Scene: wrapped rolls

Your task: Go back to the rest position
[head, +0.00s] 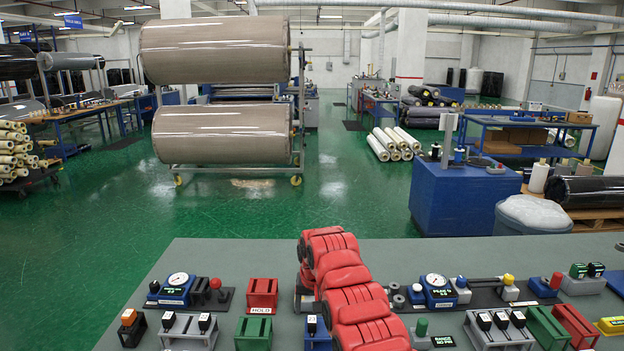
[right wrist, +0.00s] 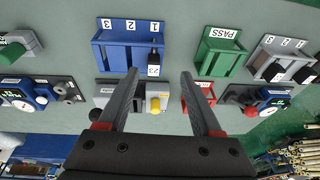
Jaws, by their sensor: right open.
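My right gripper (right wrist: 158,77) is open and empty in the right wrist view, its two dark fingers spread above the grey table. Beyond the fingertips is a blue rack (right wrist: 115,52) numbered 1 to 3. A dark-topped piece tagged 23 (right wrist: 154,63) stands in its slot 1, close to the fingers and not between them. In the head view my red right arm (head: 345,280) reaches over the middle of the table (head: 230,255) and hides most of its gripper. The blue rack (head: 318,340) shows beside the arm. My left gripper is not in view.
A green PASS rack (right wrist: 219,50), a red HOLD rack (head: 262,295), a grey rack with dark-topped pieces (head: 187,333) and gauges (head: 178,285) stand around the arm. The table's far middle is clear. Beyond are green floor and a cart with two large wrapped rolls (head: 215,50).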

